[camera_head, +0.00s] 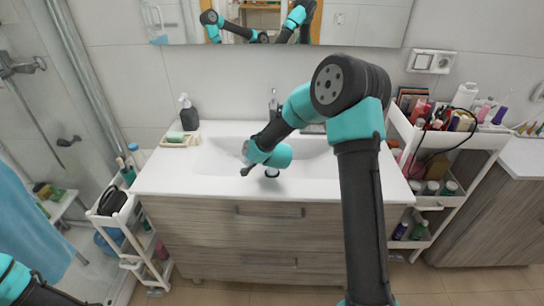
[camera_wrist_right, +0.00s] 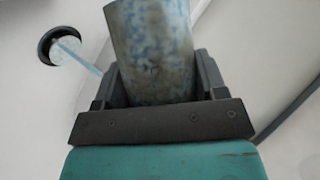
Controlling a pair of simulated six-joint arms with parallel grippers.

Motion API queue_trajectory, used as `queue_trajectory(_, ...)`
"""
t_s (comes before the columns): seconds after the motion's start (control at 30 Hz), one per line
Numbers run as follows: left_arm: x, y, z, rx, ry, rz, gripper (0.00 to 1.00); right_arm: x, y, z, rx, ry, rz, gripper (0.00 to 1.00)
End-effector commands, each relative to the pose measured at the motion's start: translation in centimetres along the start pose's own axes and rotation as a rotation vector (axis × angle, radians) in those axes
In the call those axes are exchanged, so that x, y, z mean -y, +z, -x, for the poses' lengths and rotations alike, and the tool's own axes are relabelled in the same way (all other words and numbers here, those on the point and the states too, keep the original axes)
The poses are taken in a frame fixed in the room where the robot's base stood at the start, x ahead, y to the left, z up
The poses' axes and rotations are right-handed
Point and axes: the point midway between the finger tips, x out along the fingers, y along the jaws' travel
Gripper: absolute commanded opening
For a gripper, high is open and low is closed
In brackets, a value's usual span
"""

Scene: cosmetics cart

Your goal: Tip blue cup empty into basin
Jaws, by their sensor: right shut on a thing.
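The blue cup (camera_wrist_right: 155,45), mottled pale blue and grey, is between the fingers of my right gripper (camera_wrist_right: 155,85) in the right wrist view. The gripper is shut on it. In the head view my right gripper (camera_head: 246,171) is low over the white basin (camera_head: 215,160); the cup is not clearly seen there. In the wrist view a dark-rimmed round drain (camera_wrist_right: 46,40) lies left of the cup, with a thin pale blue streak running from it toward the cup. The cup's mouth and contents are hidden. My left arm's dark end (camera_head: 40,294) shows at the bottom left; its fingers are unclear.
A faucet (camera_head: 273,103) stands behind the basin, partly hidden by my right arm. A dark soap bottle (camera_head: 188,113) and a soap dish (camera_head: 180,140) stand at the counter's back left. White carts flank the vanity; the right cart (camera_head: 478,139) is crowded with bottles.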

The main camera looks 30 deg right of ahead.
Motion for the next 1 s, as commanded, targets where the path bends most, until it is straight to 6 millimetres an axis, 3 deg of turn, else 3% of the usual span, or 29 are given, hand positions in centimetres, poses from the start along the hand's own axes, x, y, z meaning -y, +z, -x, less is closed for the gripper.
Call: queue_trajectory(1.0,0.00,0.00,0.00,0.000,0.000,0.000,0.43,0.26,-0.44,0.30,0.056,-0.052,-0.126,0.35)
